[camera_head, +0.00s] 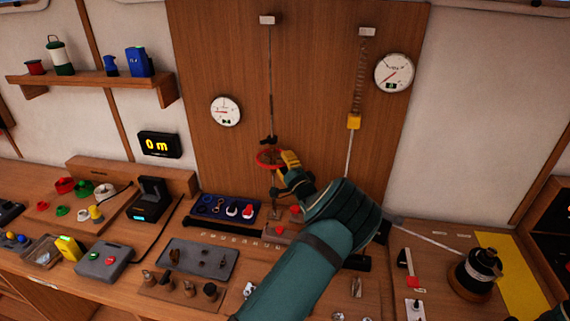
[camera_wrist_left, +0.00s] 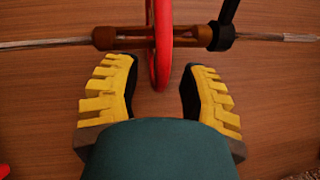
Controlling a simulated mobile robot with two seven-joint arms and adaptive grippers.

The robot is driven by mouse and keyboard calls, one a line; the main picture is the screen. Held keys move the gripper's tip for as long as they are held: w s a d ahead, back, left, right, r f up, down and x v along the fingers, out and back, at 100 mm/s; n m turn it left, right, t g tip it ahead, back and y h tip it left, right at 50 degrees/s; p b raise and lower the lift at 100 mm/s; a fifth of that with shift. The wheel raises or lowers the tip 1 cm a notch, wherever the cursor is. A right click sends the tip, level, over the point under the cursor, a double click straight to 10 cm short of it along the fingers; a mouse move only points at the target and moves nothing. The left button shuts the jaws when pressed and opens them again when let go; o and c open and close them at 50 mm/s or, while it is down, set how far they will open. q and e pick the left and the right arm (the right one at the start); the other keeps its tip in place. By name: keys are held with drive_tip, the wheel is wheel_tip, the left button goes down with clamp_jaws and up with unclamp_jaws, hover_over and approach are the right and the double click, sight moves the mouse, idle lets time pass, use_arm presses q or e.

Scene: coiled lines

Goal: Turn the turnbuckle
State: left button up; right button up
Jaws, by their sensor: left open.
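The turnbuckle (camera_wrist_left: 125,38) is a brown body on a taut vertical line on the wooden wall panel, with a red ring wheel (camera_head: 260,158) around it. A black lever-like part (camera_head: 268,140) sits just above the wheel. My left gripper (camera_head: 291,160) is open at the wheel's right side. In the left wrist view, the red wheel's rim (camera_wrist_left: 162,60) dips between the yellow fingertips (camera_wrist_left: 160,75), with a gap on both sides. Part of the wheel and lower line is close behind the gripper. My right gripper is not in view.
Two round gauges (camera_head: 225,111) (camera_head: 394,72) hang on the wall. A spring line with a yellow block (camera_head: 354,121) runs to the right. A blue tray (camera_head: 225,209) with small parts and a grey tray (camera_head: 196,259) lie on the cluttered bench.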

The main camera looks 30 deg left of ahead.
sight(269, 167)
use_arm(q)
drive_tip(key=shift+o, duration=0.2)
clamp_jaws()
drive_tip(key=shift+s+t+h, duration=0.2)
drive_tip(key=shift+t+h, duration=0.1)
drive_tip(key=shift+t, duration=0.1)
